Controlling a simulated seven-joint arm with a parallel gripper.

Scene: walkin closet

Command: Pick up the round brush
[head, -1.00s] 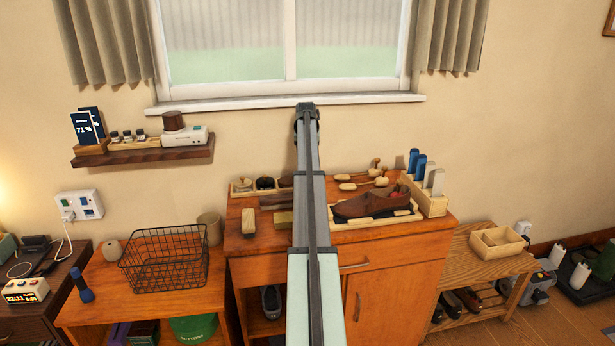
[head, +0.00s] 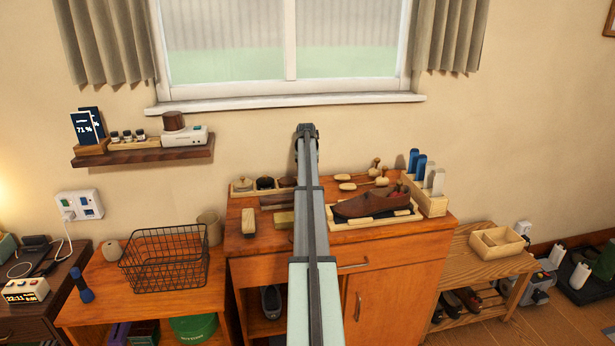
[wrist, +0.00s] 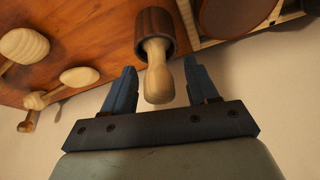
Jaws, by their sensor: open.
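The round brush (wrist: 157,50), a dark brown cylinder with a pale wooden handle, shows in the wrist view with its handle toward the camera. It appears to stand upright on the orange-brown cabinet top. My gripper (wrist: 160,76) is open, and the handle shows between its two blue fingers, with a gap on each side. I cannot tell how far the fingertips are above or around the handle. In the head view my gripper (head: 305,130) is above the back of the cabinet, and my arm hides the brush.
A tray with round tins (head: 265,183) is left of my arm. Pale wooden-handled daubers (head: 360,183) and a brown shoe (head: 372,203) on a tray are to the right. A wooden holder (head: 432,203) with upright blue and white pieces stands at the right edge. The wall is close behind.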

